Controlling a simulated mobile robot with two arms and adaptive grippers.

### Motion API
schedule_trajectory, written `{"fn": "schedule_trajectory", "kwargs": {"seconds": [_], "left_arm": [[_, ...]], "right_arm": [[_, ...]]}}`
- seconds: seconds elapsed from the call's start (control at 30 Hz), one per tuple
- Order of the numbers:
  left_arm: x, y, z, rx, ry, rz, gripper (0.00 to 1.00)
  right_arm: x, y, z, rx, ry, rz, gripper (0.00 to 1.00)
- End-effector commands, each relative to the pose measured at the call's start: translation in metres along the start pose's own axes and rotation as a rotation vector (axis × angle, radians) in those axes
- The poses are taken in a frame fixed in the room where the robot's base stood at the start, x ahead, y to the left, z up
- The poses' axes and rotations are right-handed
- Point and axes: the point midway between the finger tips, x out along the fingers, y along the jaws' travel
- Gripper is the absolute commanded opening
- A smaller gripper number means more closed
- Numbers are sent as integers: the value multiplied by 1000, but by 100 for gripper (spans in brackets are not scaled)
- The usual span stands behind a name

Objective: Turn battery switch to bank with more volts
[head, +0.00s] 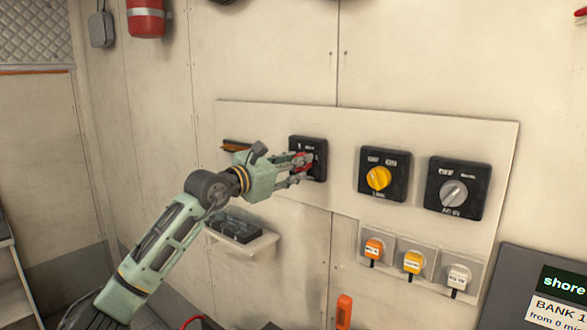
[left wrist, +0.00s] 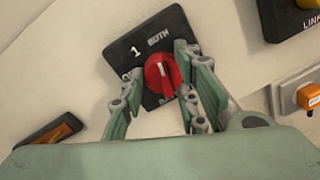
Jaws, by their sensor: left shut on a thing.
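The battery switch is a black square plate (head: 308,146) with a red knob (left wrist: 160,78), mounted on the white wall panel. In the left wrist view its plate reads "1" and "BOTH"; the lower labels are partly hidden by my fingers. My left gripper (head: 302,168) is shut on the red knob, one finger on each side. Which label the knob points to I cannot tell. A dark display (head: 545,290) at the lower right shows "shore" and "BANK 1"; it is cut off by the picture edge, and no volts are readable. My right gripper is not in view.
Right of the switch are a yellow-knob switch (head: 379,178) and a grey-knob switch (head: 453,193). A small shelf (head: 262,243) with a dark item lies under my left arm. A red cylinder (head: 146,20) hangs upper left.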

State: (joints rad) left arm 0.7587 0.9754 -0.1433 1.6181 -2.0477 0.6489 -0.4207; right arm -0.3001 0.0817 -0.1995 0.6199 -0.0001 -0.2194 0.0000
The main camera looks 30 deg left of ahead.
Motion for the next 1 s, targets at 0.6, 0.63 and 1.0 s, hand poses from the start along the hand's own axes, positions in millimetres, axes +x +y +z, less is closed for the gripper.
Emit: {"fn": "schedule_trajectory", "kwargs": {"seconds": [0.6,0.63,1.0], "left_arm": [[-2,5,2,-473,-53,34,3],[-2,5,2,-488,-54,35,3],[-3,6,1,-590,-61,40,3]], "right_arm": [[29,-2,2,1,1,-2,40],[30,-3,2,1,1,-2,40],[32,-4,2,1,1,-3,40]]}}
